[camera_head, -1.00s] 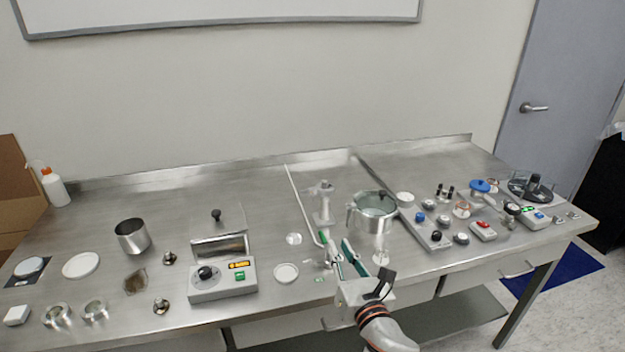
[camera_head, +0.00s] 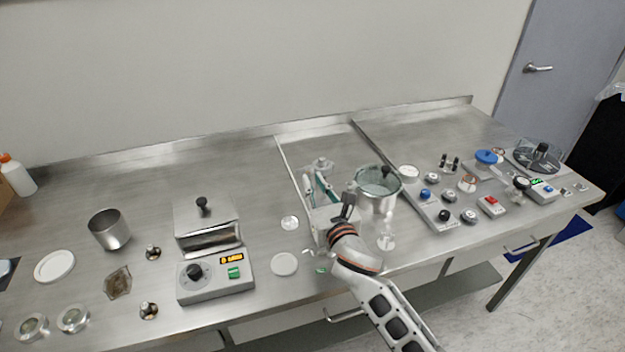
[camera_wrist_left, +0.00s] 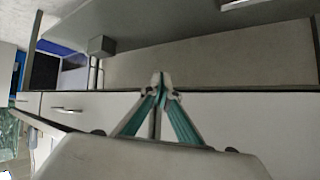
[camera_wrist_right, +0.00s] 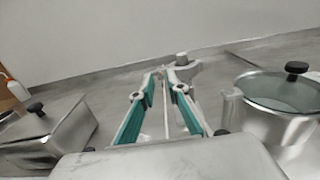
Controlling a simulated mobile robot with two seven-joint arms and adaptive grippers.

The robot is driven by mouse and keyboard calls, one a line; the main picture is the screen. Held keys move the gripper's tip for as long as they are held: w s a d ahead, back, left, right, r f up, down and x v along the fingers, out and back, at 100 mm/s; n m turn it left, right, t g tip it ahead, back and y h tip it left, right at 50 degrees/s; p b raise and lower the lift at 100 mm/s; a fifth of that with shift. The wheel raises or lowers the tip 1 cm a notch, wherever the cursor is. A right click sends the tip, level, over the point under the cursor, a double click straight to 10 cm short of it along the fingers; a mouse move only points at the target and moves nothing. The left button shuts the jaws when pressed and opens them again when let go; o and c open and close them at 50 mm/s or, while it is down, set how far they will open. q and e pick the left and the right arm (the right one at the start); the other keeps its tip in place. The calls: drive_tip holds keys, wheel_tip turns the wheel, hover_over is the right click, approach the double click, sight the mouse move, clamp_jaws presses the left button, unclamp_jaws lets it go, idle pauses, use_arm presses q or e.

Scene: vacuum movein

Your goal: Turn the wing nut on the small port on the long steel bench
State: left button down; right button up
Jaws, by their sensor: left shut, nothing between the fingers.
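The long steel bench (camera_head: 250,125) runs across the head view. A small upright steel port (camera_head: 322,164) stands mid-bench, its lower part hidden behind my right gripper. In the right wrist view the port (camera_wrist_right: 183,68) shows a round top and a side piece that looks like the wing nut, though its shape is too small to tell. My right gripper (camera_head: 315,178) is open, its teal-padded fingers apart and pointing at the port. Its fingertips (camera_wrist_right: 168,73) are close in front of it; I cannot tell if they touch. My left gripper (camera_wrist_left: 160,82) is shut and empty, facing the bench's drawer fronts.
A lidded steel pot (camera_head: 377,188) stands just right of my right gripper. A control box (camera_head: 215,276) and a hinged steel box (camera_head: 206,226) are to the left. A thin rail (camera_head: 292,168) runs beside the port. Controls (camera_head: 430,205) crowd the right. The back of the bench is clear.

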drive_tip(key=shift+x, duration=0.8)
clamp_jaws()
use_arm(q)
drive_tip(key=shift+r, duration=0.1)
use_arm(e)
drive_tip(key=shift+m, duration=0.3)
use_arm(q)
drive_tip(key=shift+s+a+p, duration=0.2)
drive_tip(key=shift+s+p, duration=0.05)
drive_tip(key=shift+p, duration=0.1)
use_arm(e)
drive_tip(key=shift+w+d+m, duration=0.1)
drive_tip(key=shift+m, duration=1.45)
drive_tip(key=shift+d+m, duration=0.15)
drive_tip(key=shift+m, duration=1.4)
use_arm(q)
drive_tip(key=shift+a+f, duration=0.2)
